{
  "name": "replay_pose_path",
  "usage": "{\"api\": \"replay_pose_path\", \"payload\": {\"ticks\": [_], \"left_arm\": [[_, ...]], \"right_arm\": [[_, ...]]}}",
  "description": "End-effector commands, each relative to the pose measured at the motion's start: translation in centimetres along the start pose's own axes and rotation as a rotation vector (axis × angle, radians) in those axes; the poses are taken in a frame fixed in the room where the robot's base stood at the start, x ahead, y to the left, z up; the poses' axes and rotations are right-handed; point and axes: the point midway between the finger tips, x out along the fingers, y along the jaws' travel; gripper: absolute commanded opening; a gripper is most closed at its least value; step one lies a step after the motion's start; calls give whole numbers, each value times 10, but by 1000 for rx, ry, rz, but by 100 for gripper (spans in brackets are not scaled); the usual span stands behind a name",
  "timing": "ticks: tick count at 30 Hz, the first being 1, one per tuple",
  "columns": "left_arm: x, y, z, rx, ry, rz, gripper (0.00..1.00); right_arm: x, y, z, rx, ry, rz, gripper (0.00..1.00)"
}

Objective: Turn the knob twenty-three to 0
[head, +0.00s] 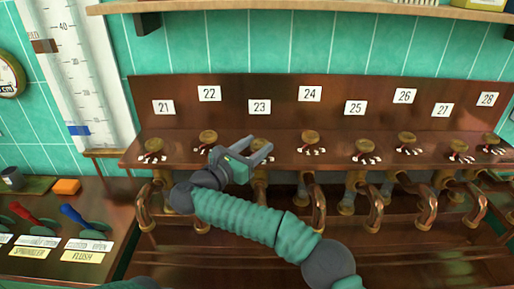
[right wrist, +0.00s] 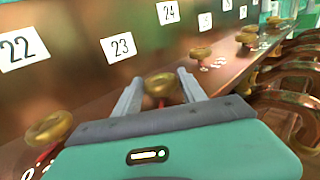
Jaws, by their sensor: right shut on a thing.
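Knob twenty-three (head: 258,142) is a brass knob on the brown ledge below the white label 23 (head: 259,106). My right gripper (head: 262,150) is at this knob and hides part of it. In the right wrist view the knob (right wrist: 161,86) sits between the two grey fingers of the gripper (right wrist: 160,85), under the label 23 (right wrist: 121,47). The gripper is shut on the knob. The marks around this knob are hidden, so its setting cannot be read. My left gripper is not in view.
Similar brass knobs stand on both sides, under label 22 (head: 208,137) and label 24 (head: 310,138). Copper pipes (head: 312,200) curve out below the ledge. A shelf (head: 300,7) runs above. Levers (head: 80,218) and an orange block (head: 66,187) are at the left.

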Motion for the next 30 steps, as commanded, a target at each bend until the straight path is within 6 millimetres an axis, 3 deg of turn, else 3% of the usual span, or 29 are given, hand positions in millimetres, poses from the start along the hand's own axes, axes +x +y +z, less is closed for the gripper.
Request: {"api": "replay_pose_path", "payload": {"ticks": [23,24,28,30], "left_arm": [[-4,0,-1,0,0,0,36],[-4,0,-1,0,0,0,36],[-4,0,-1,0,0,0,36],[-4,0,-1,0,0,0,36]], "right_arm": [[0,3,-1,-1,0,-98,8],[0,3,-1,-1,0,-98,53],[0,3,-1,-1,0,-98,70],[0,3,-1,-1,0,-99,70]]}}
